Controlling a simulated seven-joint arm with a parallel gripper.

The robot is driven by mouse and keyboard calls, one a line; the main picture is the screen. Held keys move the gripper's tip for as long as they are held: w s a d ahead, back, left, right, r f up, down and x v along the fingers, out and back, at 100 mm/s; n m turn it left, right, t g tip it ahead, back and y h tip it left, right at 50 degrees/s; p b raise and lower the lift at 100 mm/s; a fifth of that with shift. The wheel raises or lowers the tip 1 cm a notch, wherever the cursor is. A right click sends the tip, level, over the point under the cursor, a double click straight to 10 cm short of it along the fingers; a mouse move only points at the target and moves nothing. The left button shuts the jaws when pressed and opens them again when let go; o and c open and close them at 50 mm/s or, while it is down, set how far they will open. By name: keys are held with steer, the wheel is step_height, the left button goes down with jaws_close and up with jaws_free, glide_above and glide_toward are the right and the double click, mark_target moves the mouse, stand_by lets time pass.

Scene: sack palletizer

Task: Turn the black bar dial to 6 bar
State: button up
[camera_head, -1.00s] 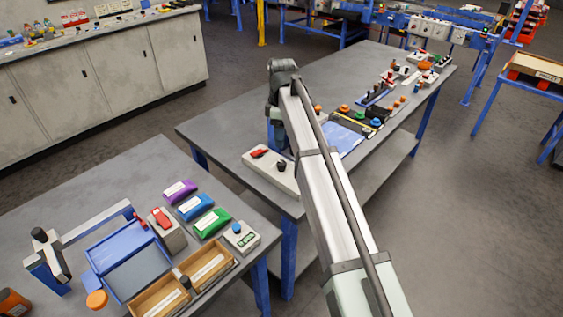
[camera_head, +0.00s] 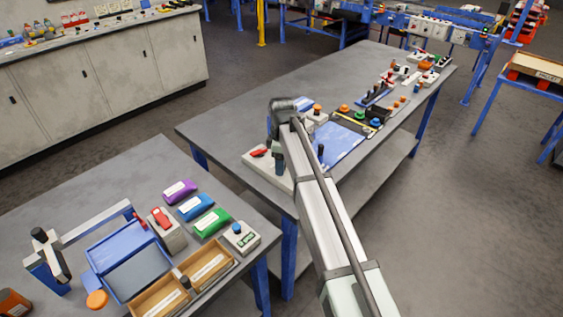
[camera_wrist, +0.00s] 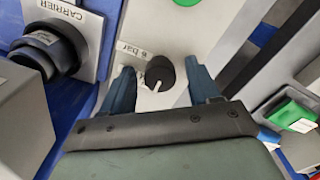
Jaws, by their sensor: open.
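The black bar dial (camera_wrist: 160,72) sits on a pale grey panel (camera_wrist: 165,30) in the wrist view. A white pointer mark on it points toward the bottom of the picture, slightly left. A label reading "6 bar" (camera_wrist: 133,51) is printed at its upper left. My gripper (camera_wrist: 159,67) is open, with one blue finger on each side of the dial and a gap showing on both sides. In the head view my arm hides the dial; the pale box (camera_head: 278,180) with a red lever (camera_head: 259,152) shows beside the arm.
A large black knob (camera_wrist: 42,50) under a "CARRIER" label stands left of the panel in the wrist view. A green block (camera_wrist: 293,115) lies to the right. In the head view, a blue mat (camera_head: 340,147) and several coloured knobs lie farther along the bench.

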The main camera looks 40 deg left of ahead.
steer(key=c, duration=1)
steer(key=shift+c, duration=0.2)
steer(key=shift+m, duration=0.3)
steer(key=m, duration=1.9)
steer(key=shift+m, duration=0.3)
